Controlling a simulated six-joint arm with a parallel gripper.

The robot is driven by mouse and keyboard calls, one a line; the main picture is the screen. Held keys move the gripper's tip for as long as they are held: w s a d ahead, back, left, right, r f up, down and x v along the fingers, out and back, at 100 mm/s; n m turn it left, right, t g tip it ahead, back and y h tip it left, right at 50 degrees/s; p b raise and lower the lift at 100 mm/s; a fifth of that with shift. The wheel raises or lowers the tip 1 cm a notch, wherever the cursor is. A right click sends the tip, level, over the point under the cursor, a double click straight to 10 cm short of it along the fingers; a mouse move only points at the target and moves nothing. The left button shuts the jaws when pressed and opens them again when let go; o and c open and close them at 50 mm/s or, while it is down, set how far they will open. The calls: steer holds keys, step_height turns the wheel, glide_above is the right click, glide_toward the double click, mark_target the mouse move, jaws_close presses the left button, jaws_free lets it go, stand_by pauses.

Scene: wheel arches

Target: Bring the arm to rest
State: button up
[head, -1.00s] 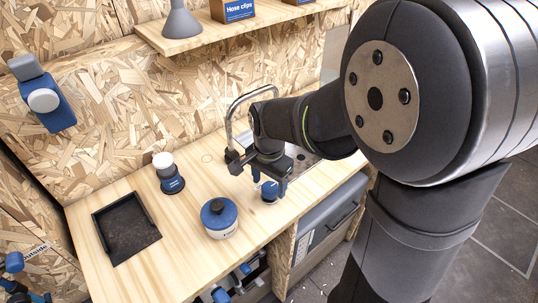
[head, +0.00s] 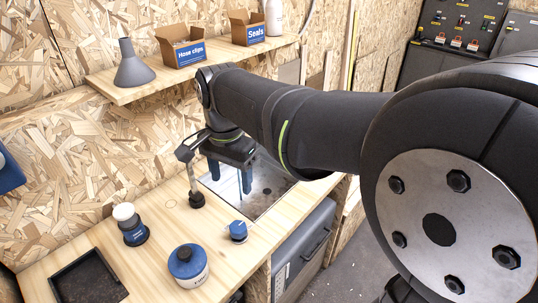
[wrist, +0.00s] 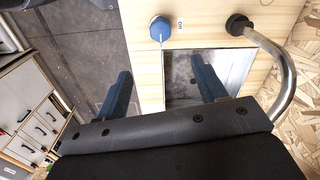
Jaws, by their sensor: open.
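My gripper (head: 230,182) is open and empty, raised above the metal sink basin (head: 272,196) at the right of the wooden counter. Its two blue fingers point down. In the wrist view my gripper (wrist: 163,76) has its fingers wide apart, with nothing between them but the basin (wrist: 182,88) and counter below. A small blue-capped piece (head: 238,230) stands on the counter in front of the basin, clear of the fingers. It also shows in the wrist view (wrist: 160,28).
The tap (head: 196,198) stands close left of my gripper. A white-topped bottle (head: 130,225), a blue-lidded tub (head: 188,265) and a black tray (head: 88,281) are on the counter. A shelf (head: 125,92) behind holds a grey funnel (head: 133,65) and boxes.

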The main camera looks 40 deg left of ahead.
mark_target(239, 227)
stand_by(0.4)
step_height(239, 227, down, 18)
steer(key=shift+r, duration=0.25)
stand_by(0.3)
steer(key=shift+f, duration=0.1)
steer(key=n, duration=0.8)
steer(key=shift+w+d+n, duration=0.1)
steer(key=shift+n, duration=0.3)
steer(key=n, duration=0.3)
steer(key=shift+n, duration=0.4)
steer(key=shift+w+n, duration=0.1)
steer(key=shift+n, duration=2.1)
